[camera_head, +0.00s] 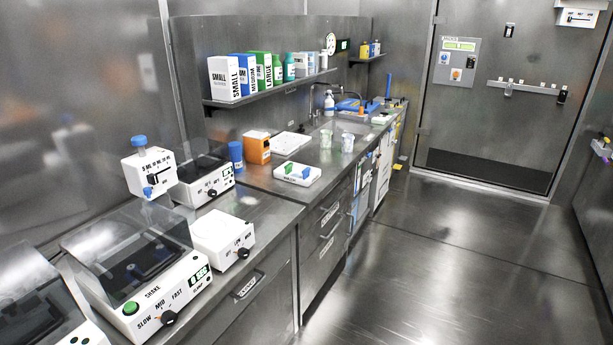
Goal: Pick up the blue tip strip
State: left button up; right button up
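A small blue piece (307,170), which looks like the blue tip strip, stands on a white holder (284,177) on the counter, left of the middle of the head view. A green piece (289,167) of similar size stands beside it, to its left. The holder has dark lettering on its front, too small to read. Neither of my grippers shows in this view.
Behind the holder are a white tray (292,143), an orange box (257,147) and a blue cylinder (236,156). A shaker (150,270) fills the near left counter. The floor (430,270) on the right is clear.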

aim_at(305, 171)
jog(key=i+l+u, duration=0.15)
jog(key=i, duration=0.35)
jog(key=i+l+u, duration=0.2)
jog(key=i, duration=0.3)
jog(key=i+l+u, duration=0.15)
jog(key=i, duration=0.3)
jog(key=l, duration=0.1)
